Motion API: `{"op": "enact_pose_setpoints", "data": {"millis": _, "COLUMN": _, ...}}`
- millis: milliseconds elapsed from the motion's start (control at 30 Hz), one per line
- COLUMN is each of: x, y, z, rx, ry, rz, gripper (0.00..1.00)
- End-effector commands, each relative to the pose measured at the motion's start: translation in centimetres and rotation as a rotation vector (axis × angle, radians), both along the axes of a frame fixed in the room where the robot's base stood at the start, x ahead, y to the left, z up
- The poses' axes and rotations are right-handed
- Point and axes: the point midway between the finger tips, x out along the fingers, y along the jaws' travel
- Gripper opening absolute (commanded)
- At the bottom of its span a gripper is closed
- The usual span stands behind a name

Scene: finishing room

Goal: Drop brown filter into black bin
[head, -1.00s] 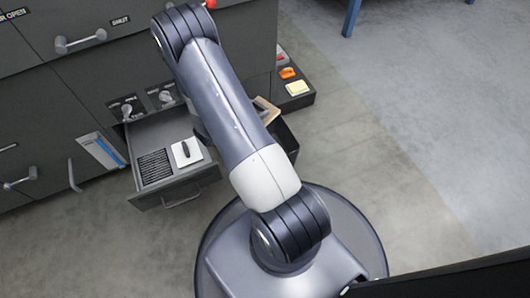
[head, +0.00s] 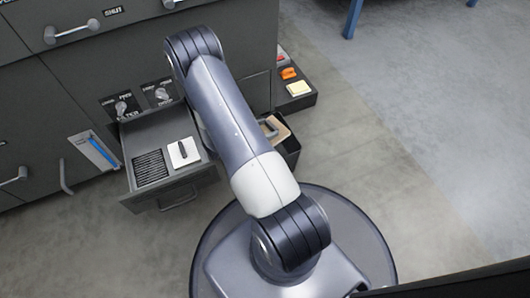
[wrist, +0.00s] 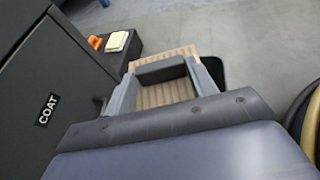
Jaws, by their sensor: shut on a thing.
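The brown filter (wrist: 150,95), a tan pleated panel, is held between the grey fingers of my gripper (wrist: 162,85) in the wrist view. In the head view the filter (head: 279,131) shows just right of my arm, over or at the mouth of the black bin (head: 291,149). My arm hides most of the bin and most of my gripper there. In the wrist view a dark edge of the bin (wrist: 213,69) shows behind the right finger. I cannot tell how far the filter is above the rim.
An open drawer (head: 177,190) left of my arm holds a white plate with a black handle and a black slatted piece. A low dark ledge (head: 307,101) carries an orange item (head: 289,73) and a yellow block (head: 299,89). Open floor lies to the right.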

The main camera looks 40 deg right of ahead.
Motion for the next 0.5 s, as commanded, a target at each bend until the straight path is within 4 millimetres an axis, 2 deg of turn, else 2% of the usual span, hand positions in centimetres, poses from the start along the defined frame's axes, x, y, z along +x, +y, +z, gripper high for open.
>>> {"op": "enact_pose_setpoints", "data": {"millis": 167, "x": 0.03, "y": 0.0, "z": 0.05, "rx": 0.0, "ry": 0.0, "rz": 0.001, "gripper": 0.3}}
{"op": "enact_pose_setpoints", "data": {"millis": 200, "x": 0.03, "y": 0.0, "z": 0.06, "rx": 0.0, "ry": 0.0, "rz": 0.001, "gripper": 0.55}}
{"op": "enact_pose_setpoints", "data": {"millis": 500, "x": 0.03, "y": 0.0, "z": 0.06, "rx": 0.0, "ry": 0.0, "rz": 0.001, "gripper": 0.79}}
